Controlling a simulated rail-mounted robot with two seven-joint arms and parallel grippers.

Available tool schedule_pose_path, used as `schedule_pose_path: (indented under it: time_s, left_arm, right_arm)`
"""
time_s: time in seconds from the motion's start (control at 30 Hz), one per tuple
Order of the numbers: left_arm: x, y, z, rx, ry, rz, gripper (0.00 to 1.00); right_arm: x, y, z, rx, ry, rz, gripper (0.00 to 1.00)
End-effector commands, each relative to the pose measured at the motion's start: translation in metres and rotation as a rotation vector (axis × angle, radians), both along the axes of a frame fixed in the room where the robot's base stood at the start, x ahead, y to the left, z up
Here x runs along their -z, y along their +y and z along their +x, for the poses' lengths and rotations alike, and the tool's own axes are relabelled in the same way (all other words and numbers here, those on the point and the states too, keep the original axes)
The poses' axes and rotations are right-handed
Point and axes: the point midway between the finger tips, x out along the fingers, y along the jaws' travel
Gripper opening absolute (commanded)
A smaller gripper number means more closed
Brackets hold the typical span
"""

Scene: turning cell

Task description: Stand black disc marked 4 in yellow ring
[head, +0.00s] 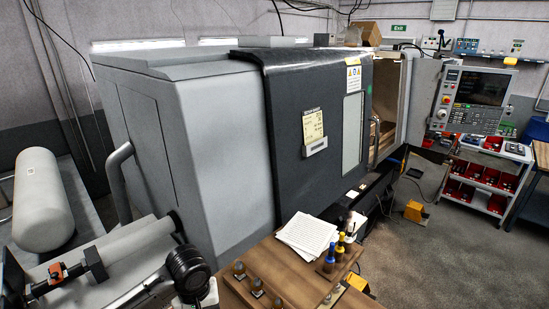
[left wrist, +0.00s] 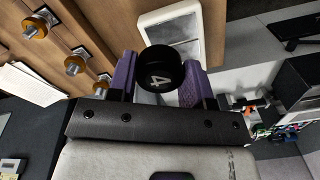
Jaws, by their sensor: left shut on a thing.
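In the left wrist view, my left gripper (left wrist: 157,76) has purple fingers shut on a black disc (left wrist: 160,68) with a white 4 on its face. The disc is held by its sides, with the face towards the wrist camera. Beyond it is a white-framed grey plate (left wrist: 190,22) on the wooden bench (left wrist: 112,22); I cannot tell the gap between them. I cannot make out a yellow ring for sure in either view. The left gripper's fingers and the disc cannot be made out in the head view. My right gripper is in neither view.
Several yellow-collared pegs (left wrist: 74,67) stand in a row on the bench. Paper sheets (head: 308,236) and blue and yellow holders (head: 329,260) are on the bench in the head view. The large lathe (head: 220,140) stands behind; a red-bin cart (head: 487,177) is far right.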

Motion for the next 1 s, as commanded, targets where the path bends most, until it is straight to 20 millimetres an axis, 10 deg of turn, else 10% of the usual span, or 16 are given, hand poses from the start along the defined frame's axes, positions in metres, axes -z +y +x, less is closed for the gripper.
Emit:
schedule_pose_path:
  time_s: [0.53,1.0]
  left_arm:
    - [-0.062,-0.007,-0.164,0.328,-0.002,0.003,0.11]
    - [-0.064,0.025,-0.169,0.288,0.000,0.000,0.11]
  right_arm:
    - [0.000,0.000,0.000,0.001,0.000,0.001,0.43]
    - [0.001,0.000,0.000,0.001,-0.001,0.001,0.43]
